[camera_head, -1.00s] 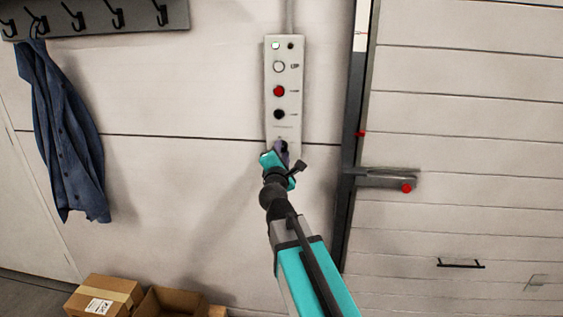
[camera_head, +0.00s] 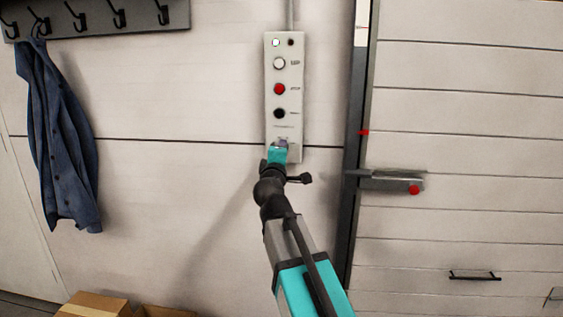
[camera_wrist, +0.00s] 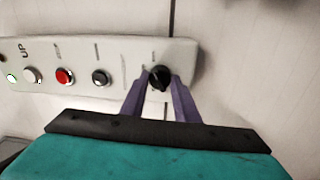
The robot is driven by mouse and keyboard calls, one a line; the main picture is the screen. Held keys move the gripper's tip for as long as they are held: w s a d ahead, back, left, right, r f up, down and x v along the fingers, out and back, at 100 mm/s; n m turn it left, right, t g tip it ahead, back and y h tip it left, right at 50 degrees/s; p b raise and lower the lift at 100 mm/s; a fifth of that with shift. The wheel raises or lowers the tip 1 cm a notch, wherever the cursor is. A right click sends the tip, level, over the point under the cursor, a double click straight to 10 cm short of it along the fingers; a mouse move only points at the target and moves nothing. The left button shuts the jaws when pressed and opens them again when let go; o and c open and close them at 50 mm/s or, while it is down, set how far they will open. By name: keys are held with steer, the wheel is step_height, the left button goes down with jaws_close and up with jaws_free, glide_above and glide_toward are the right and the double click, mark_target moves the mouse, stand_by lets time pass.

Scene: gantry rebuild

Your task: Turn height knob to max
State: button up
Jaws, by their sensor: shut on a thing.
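The control panel (camera_head: 285,75) is a pale upright box on the wall, and it also shows sideways in the wrist view (camera_wrist: 122,50). The black height knob (camera_wrist: 159,74) sits at one end of it, at the panel's bottom in the head view, where my gripper hides it. My gripper (camera_wrist: 160,95) has its two purple fingers on either side of the knob and is shut on it. In the head view my gripper (camera_head: 282,142) reaches the panel's lower end. The knob's pointer setting is too small to read.
The panel also carries a white button (camera_head: 279,63), a red button (camera_head: 279,89) and a black button (camera_head: 279,113). A door with a handle (camera_head: 392,181) is at right. A blue jacket (camera_head: 62,140) hangs at left. Cardboard boxes (camera_head: 95,305) stand low at left.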

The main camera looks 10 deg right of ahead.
steer(key=shift+m+b, duration=0.55)
steer(key=shift+m, duration=0.05)
steer(key=o, duration=1)
steer(key=shift+o, duration=0.2)
steer(key=shift+s, duration=0.15)
steer(key=b+v, duration=0.7)
steer(key=v, duration=0.6)
steer(key=shift+s+f, duration=0.2)
steer(key=shift+a, duration=0.1)
